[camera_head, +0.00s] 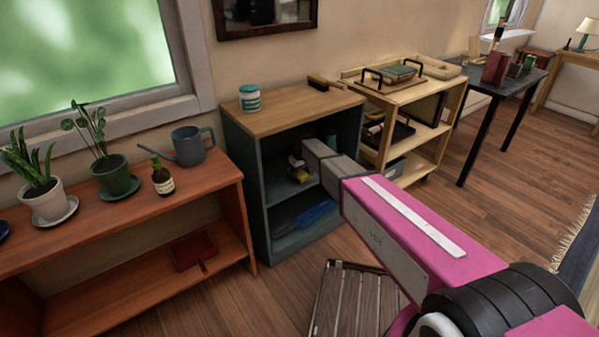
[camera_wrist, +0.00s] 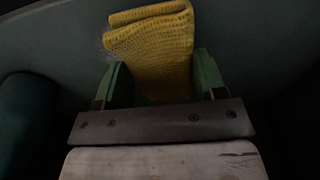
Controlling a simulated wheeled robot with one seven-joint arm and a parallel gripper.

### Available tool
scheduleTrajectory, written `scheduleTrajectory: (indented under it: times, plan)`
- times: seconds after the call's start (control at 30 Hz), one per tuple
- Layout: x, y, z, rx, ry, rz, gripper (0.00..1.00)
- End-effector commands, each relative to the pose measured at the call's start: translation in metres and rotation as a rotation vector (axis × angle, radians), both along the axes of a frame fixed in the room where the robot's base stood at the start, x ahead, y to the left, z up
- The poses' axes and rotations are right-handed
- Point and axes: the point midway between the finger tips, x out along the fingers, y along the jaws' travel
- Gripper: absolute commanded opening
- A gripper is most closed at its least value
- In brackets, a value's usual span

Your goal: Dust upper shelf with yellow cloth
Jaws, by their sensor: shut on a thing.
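The yellow cloth (camera_wrist: 150,45) is folded and textured, and is gripped between the green fingers of my gripper (camera_wrist: 160,82) in the wrist view. A faint pale, fuzzy patch (camera_wrist: 115,44) shows beside its left edge on the dark surface. In the head view my gripper (camera_head: 299,165) is inside the upper compartment of the blue-grey bookcase (camera_head: 243,180), above the upper shelf (camera_head: 279,190). My arm hides part of the compartment. I cannot tell whether the cloth touches the shelf.
A dark green rounded object (camera_wrist: 25,110) stands at the left in the wrist view. A blue item (camera_head: 315,213) lies on the lower shelf. A teal-and-white jar (camera_head: 249,98) and a brush (camera_head: 323,83) are on the bookcase top. A slatted stool (camera_head: 352,300) stands in front.

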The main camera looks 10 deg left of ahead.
Motion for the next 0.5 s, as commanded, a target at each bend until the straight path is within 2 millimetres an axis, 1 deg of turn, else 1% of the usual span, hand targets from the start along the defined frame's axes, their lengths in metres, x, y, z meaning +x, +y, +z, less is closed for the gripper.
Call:
scheduleTrajectory:
  times: [0.5]
  plan:
    - [0.0000,0.0000,-0.0094,0.000,0.000,0.000,0.39]
